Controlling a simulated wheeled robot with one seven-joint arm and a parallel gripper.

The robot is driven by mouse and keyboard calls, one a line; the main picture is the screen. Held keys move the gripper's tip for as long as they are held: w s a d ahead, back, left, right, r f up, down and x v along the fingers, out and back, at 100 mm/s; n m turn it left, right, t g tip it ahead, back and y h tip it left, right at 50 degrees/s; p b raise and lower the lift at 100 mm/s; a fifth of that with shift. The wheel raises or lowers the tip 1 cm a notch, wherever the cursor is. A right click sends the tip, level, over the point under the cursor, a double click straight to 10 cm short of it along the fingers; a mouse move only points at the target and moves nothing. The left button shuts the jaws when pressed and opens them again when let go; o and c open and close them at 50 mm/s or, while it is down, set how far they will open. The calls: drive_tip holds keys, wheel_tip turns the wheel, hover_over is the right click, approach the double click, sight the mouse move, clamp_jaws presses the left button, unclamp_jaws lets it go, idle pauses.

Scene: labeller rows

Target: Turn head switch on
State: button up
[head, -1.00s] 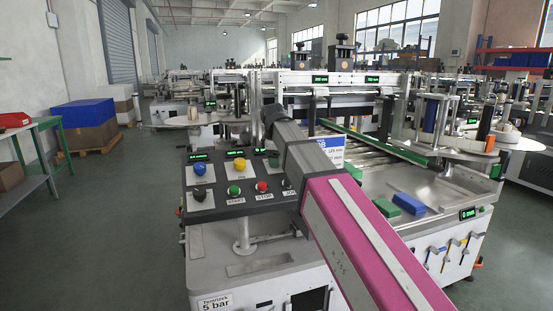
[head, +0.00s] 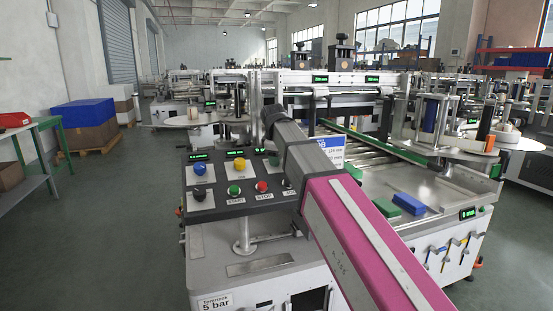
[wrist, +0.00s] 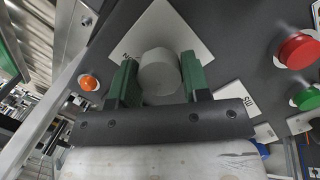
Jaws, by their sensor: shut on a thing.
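In the wrist view, a round grey knob (wrist: 160,72) stands on a pale square plate (wrist: 178,33) on the dark panel. My gripper (wrist: 158,80) has its two green fingers on either side of the knob and is shut on it. The plate's lettering is partly covered, so I cannot read the knob's setting. In the head view, the control panel (head: 215,208) stands on the near machine. My arm hides the panel's right part, and the gripped knob and my fingertips cannot be made out there.
A red button (wrist: 297,50) and a green button (wrist: 305,98) are to the right in the wrist view, and an orange lamp (wrist: 88,83) is to the left. Blue (head: 199,169) and yellow (head: 239,164) knobs sit on the panel.

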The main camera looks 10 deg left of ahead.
drive_tip(key=m, duration=0.4)
drive_tip(key=shift+g, duration=0.3)
drive_tip(key=m, duration=0.4)
drive_tip(key=shift+g+y, duration=0.3)
drive_tip(key=shift+y, duration=0.1)
drive_tip(key=m, duration=0.4)
drive_tip(key=shift+m+y, duration=0.3)
drive_tip(key=shift+y, duration=0.1)
drive_tip(key=shift+d+m+y, duration=0.1)
drive_tip(key=shift+m+y, duration=0.2)
drive_tip(key=shift+m, duration=1.6)
drive_tip(key=shift+g, duration=0.3)
drive_tip(key=o, duration=0.9)
drive_tip(key=shift+o, duration=0.2)
drive_tip(key=shift+r, duration=0.1)
wheel_tip(320, 180, up, 10)
drive_tip(key=s+d, duration=0.1)
drive_tip(key=shift+s+d+r, duration=0.15)
drive_tip(key=shift+d+r, duration=0.05)
drive_tip(key=shift+d, duration=0.2)
